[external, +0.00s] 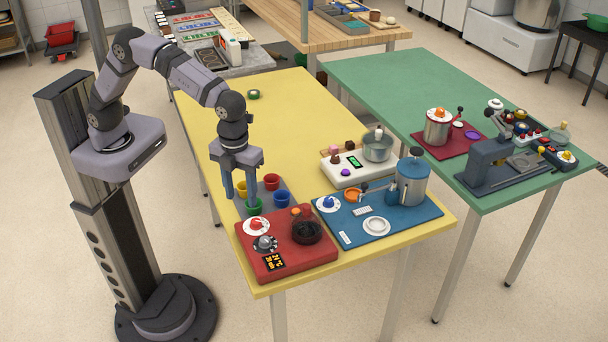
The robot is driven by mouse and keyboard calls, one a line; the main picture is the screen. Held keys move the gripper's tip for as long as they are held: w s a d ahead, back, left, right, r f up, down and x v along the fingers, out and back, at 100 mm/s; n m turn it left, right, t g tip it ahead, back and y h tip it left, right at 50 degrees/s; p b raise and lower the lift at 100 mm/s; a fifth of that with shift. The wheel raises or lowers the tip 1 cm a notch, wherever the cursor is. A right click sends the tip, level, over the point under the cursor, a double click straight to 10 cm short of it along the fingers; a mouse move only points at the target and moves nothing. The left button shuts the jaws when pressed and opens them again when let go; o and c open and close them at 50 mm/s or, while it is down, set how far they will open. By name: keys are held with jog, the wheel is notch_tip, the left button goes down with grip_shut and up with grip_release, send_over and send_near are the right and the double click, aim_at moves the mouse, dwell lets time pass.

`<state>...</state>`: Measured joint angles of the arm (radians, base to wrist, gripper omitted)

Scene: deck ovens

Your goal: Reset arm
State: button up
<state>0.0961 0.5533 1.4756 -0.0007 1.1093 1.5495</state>
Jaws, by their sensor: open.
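A yellow cup (249,188) is partly behind the fingers, and a red cup (272,181) and a blue cup (282,199) stand to the right. Nothing is seen held between the fingers.
A red board (272,275) with a dial and a dark bowl (307,232) lies in front. A blue board (405,220) with a blue-lidded pot (411,180) is to the right. A white scale-like unit (350,168) stands behind. The yellow table's far part is mostly clear.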

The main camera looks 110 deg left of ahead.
jog(key=s+a+f+n, duration=0.2)
jog(key=s+n, duration=0.7)
jog(key=s, duration=0.3)
jog(key=s+a+f+n, duration=0.1)
jog(key=s+a+n, duration=0.1)
jog(key=s+n, duration=0.7)
jog(key=s, duration=0.4)
jog(key=shift+s+a+f+n, duration=0.15)
jog(key=shift+a+f+n, duration=0.15)
jog(key=shift+f+n, duration=0.1)
